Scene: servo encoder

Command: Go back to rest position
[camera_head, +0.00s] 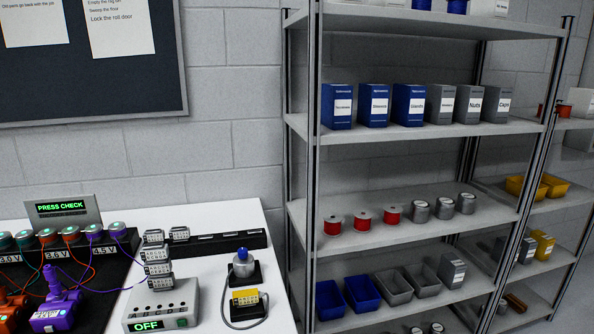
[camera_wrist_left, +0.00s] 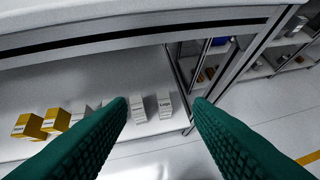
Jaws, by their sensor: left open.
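My left gripper (camera_wrist_left: 158,105) shows in the left wrist view as two green ribbed fingers spread wide apart. It is open and nothing is between its fingers. It hangs above a grey shelf (camera_wrist_left: 60,95) with several small boxes on it, and a pale floor shows to the right. Neither of my grippers shows in the head view, and my right gripper is not in either view.
A white workbench (camera_head: 215,215) with a control box (camera_head: 165,308) reading OFF stands at left in the head view. A metal shelving unit (camera_head: 425,138) with boxes, spools and bins stands at right. A noticeboard (camera_head: 85,95) hangs on the wall.

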